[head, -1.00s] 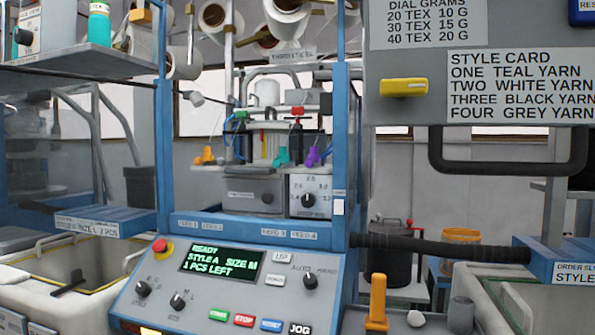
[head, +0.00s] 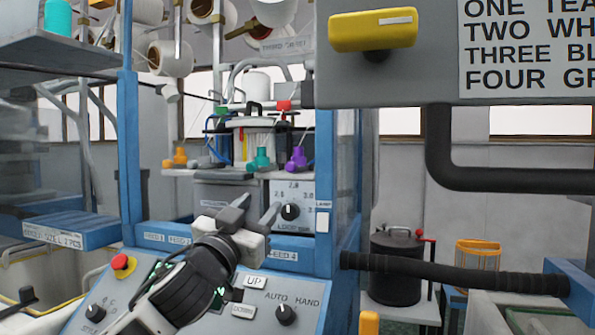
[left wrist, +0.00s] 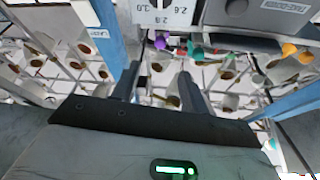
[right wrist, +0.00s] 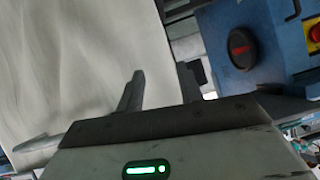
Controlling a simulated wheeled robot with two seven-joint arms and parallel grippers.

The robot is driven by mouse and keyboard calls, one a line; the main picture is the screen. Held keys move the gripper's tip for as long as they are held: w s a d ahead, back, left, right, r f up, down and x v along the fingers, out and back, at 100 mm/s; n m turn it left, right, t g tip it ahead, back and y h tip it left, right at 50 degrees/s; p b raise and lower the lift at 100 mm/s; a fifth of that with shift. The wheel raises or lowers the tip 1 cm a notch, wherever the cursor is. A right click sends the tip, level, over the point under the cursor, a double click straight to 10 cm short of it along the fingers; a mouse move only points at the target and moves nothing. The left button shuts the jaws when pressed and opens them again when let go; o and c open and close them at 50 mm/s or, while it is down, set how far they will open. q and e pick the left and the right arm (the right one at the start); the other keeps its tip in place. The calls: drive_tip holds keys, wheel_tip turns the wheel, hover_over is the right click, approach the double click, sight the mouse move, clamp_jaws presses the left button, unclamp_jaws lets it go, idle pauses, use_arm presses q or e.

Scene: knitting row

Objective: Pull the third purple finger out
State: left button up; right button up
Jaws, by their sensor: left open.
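The purple finger (head: 297,159) stands in the row of coloured fingers on the knitting machine, right of the teal finger (head: 261,159). An orange finger (head: 177,159) is at the row's left end. In the left wrist view the purple finger (left wrist: 158,41) shows small beyond my jaws, with the teal finger (left wrist: 195,52) beside it. My left gripper (head: 257,208) is open and empty, in front of and below the row, apart from it. My right gripper (right wrist: 162,72) is open and empty in its wrist view; it is not in the head view.
The sloped control panel (head: 205,290) lies below my left arm. Blue frame posts (head: 345,130) flank the opening. The loop dial (head: 290,212) sits below the purple finger. A grey board with a yellow handle (head: 373,29) hangs at upper right. A black bar (head: 450,273) juts right.

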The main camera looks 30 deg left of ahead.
sight(289, 169)
use_arm(q)
drive_tip(key=p+x, duration=0.4)
drive_tip(key=x, duration=1)
drive_tip(key=shift+w+r+p, duration=0.1)
drive_tip(key=shift+r+p, duration=0.1)
drive_tip(key=shift+p, duration=0.15)
drive_tip(key=shift+c, duration=0.3)
